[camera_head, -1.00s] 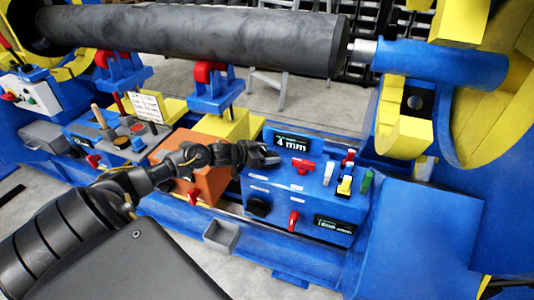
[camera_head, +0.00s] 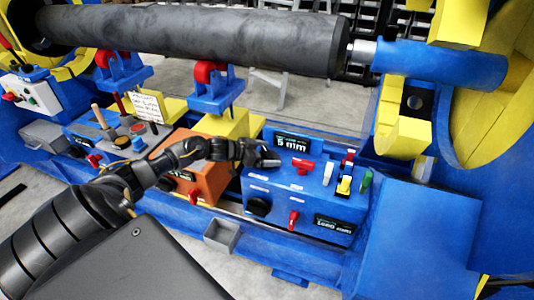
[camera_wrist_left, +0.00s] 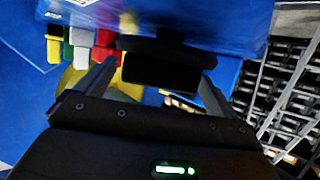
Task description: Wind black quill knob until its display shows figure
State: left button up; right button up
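The blue control box (camera_head: 280,190) stands right of centre in the head view. Its upper display (camera_head: 291,143) appears to read 5 mm. My left gripper (camera_head: 266,158) is at the upper left of this box, beside the display. In the left wrist view, a black knob (camera_wrist_left: 158,72) sits between the fingertips of my left gripper (camera_wrist_left: 160,82), which appear closed on its sides. In the head view the gripper hides this knob. My right gripper is in neither view.
On the box are a red handle (camera_head: 303,166), coloured switches (camera_head: 346,180), another black knob (camera_head: 259,207), a red lever (camera_head: 293,220) and a lower display (camera_head: 334,225). An orange box (camera_head: 205,182) stands to the left. A dark roller (camera_head: 200,38) lies above.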

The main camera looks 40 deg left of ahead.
pick_arm(q)
jog(key=v, duration=0.9)
jog(key=shift+s+a+p, duration=0.1)
jog(key=shift+s+p, duration=0.05)
jog(key=shift+p, duration=0.2)
jog(key=shift+s+a+r, duration=0.25)
jog(key=shift+s+r, duration=0.1)
jog(key=shift+s, duration=0.15)
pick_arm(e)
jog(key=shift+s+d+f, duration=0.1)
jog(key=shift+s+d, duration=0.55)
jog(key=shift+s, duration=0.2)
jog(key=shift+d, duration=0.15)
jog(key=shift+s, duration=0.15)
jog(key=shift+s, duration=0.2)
